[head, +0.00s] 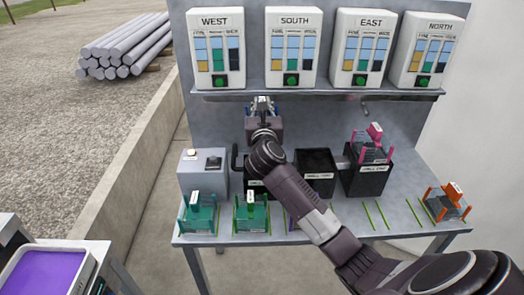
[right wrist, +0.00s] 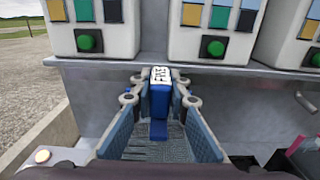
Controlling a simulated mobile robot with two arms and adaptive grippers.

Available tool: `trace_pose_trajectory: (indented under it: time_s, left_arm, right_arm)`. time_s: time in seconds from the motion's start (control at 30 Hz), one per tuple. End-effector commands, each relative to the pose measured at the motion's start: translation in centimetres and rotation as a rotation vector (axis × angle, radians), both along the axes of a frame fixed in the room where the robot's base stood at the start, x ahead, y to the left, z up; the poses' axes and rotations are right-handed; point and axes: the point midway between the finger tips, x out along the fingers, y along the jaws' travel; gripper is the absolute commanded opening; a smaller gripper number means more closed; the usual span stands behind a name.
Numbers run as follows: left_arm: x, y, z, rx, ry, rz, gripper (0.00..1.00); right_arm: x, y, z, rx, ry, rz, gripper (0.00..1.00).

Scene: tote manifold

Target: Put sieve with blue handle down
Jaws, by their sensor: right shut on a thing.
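My right gripper (head: 262,104) reaches over the bench at its back, below the SOUTH panel. It is shut on the sieve with the blue handle (right wrist: 159,98), whose handle stands between the two fingertips with a white label on top. The sieve's grey mesh (right wrist: 158,148) shows between the fingers in the right wrist view. In the head view the arm and gripper hide most of this sieve. The sieve looks raised above the bench top, near the shelf edge. My left gripper is not in view.
Two teal sieves (head: 197,217) stand at the bench front; an orange sieve (head: 447,203) stands right. A pink sieve (head: 373,150) sits on a black bin (head: 367,178), beside another black bin (head: 315,180). A grey button box (head: 203,172) stands left. Green-marked spots (head: 383,214) are bare.

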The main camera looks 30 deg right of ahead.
Motion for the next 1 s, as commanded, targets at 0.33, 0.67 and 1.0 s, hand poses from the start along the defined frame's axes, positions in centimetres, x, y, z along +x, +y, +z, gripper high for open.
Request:
trace_pose_trajectory:
  time_s: [0.33, 0.67, 1.0]
  left_arm:
    - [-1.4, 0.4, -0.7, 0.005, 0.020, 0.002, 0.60]
    - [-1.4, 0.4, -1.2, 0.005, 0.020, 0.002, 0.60]
    - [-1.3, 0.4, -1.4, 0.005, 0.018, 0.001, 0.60]
  right_arm:
    - [0.0, 0.0, -8.8, -0.003, 0.002, 0.000, 0.00]
    - [0.0, 0.0, -12.5, -0.003, 0.001, 0.001, 0.00]
    - [0.0, 0.0, -14.6, 0.000, -0.004, 0.001, 0.00]
